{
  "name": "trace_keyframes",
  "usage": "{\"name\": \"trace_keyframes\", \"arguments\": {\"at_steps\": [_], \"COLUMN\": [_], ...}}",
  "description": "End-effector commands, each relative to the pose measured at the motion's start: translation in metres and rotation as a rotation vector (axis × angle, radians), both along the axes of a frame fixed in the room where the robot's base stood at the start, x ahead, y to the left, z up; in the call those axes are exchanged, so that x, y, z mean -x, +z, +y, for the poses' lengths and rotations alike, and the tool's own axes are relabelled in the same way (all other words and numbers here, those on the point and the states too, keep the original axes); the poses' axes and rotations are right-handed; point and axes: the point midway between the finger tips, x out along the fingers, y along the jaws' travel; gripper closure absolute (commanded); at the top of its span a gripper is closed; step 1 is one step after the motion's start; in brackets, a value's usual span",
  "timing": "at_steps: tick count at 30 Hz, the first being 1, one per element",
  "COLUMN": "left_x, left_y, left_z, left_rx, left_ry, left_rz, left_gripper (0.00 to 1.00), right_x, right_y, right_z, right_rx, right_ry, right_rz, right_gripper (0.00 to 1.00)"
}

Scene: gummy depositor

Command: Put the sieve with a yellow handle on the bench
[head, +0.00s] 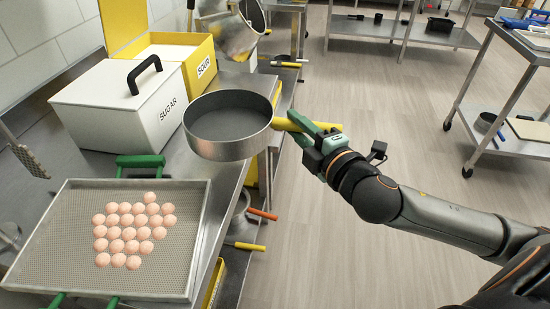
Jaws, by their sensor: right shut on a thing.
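The sieve (229,128) is a round metal pan with a dark grey bottom and a yellow handle. My right gripper (298,122) comes in from the right and is shut on the yellow handle, part of which sticks out beyond the jaws. The sieve is held roughly level, in front of the sugar box, over or near the right edge of the steel bench (225,189). I cannot tell whether its underside touches the bench. My left gripper is not in view.
A tray (80,200) with green handles and several round pink pieces lies on the bench at left. A white sugar box (95,110) and a yellow sour box (190,60) stand behind. A tilted metal pot (232,38) is farther back. Yellow and orange handles protrude below the bench edge.

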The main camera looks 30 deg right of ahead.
Motion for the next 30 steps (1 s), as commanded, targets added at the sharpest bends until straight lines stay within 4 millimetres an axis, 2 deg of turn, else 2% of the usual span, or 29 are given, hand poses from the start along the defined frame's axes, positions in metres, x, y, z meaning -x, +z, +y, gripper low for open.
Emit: {"name": "trace_keyframes", "arguments": {"at_steps": [5, 9, 14, 16, 18, 21, 30], "left_x": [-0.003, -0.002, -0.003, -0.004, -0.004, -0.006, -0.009], "left_y": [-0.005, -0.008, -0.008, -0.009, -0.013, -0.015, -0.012], "left_z": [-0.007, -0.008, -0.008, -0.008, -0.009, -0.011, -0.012], "left_rx": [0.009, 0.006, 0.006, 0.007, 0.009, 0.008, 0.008], "left_ry": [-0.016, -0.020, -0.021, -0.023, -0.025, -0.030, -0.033], "left_rz": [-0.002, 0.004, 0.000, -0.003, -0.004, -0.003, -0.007], "left_gripper": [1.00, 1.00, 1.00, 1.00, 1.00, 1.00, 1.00], "right_x": [-0.025, -0.037, -0.044, -0.050, -0.048, -0.048, -0.048], "right_y": [-0.031, -0.046, -0.055, -0.064, -0.078, -0.089, -0.090], "right_z": [0.012, 0.017, 0.020, 0.024, 0.023, 0.023, 0.023], "right_rx": [-0.004, -0.002, -0.002, -0.003, 0.000, 0.000, -0.001], "right_ry": [0.000, 0.000, 0.001, 0.001, 0.001, 0.000, 0.001], "right_rz": [-0.001, -0.002, -0.002, -0.001, 0.002, 0.000, -0.002], "right_gripper": [1.00, 1.00, 1.00, 1.00, 1.00, 1.00, 1.00]}}
